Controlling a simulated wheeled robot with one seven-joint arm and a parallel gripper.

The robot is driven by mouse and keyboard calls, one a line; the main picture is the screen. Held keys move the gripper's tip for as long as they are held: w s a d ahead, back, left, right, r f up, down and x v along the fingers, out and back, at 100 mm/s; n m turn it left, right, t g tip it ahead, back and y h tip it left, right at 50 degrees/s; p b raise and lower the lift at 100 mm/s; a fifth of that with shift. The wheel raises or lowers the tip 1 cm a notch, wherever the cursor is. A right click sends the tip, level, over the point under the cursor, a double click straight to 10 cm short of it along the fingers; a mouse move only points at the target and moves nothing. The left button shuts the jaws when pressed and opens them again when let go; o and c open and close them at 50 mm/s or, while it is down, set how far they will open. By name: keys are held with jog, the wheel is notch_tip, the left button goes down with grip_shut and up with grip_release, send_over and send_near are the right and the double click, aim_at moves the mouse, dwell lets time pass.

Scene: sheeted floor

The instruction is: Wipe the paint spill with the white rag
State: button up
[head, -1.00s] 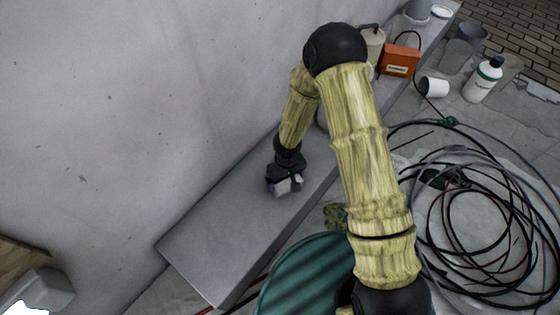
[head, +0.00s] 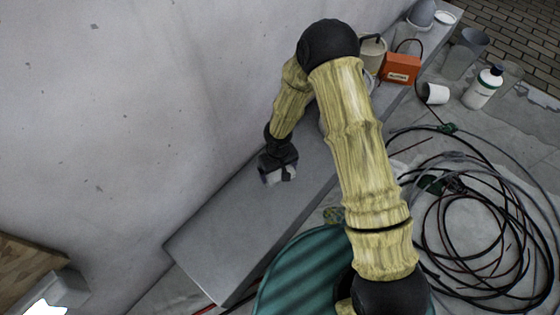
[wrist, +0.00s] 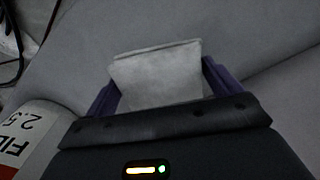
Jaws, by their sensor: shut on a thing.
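The white rag (wrist: 158,75) is held between the purple fingers of my gripper (wrist: 160,85) in the wrist view. In the head view a small pale patch of the rag (head: 290,173) shows at the end of my gripper (head: 279,176). The gripper is shut on the rag and points down at the grey bench (head: 225,245), close to or on its top. I cannot tell whether the rag touches the surface. I can make out no paint spill in either view; my arm and gripper hide part of the bench.
A wall (head: 120,120) runs along the bench's far side. An orange box (head: 402,68), a white bottle (head: 483,87) and a tipped white cup (head: 436,93) stand at upper right. Coiled cables (head: 475,220) cover the floor at right. A labelled container (wrist: 28,138) sits left in the wrist view.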

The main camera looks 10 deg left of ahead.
jog(key=shift+r+p, duration=0.3)
jog(key=shift+r, duration=0.4)
jog(key=shift+d+r+p, duration=0.15)
jog(key=shift+r+p, duration=0.55)
jog(key=shift+r, duration=0.1)
jog(key=shift+w, duration=0.1)
jog(key=w+d+r+m+p, duration=0.3)
jog(key=w+d+r+p, duration=0.1)
jog(key=d+r, duration=0.6)
jog(key=w+d+r+m+p, duration=0.4)
jog(key=w+d+r, duration=0.1)
jog(key=d+r, duration=0.5)
jog(key=shift+d+r+p, duration=0.25)
jog(key=shift+d+p, duration=0.1)
jog(key=shift+d, duration=0.65)
jog(key=shift+a, duration=0.1)
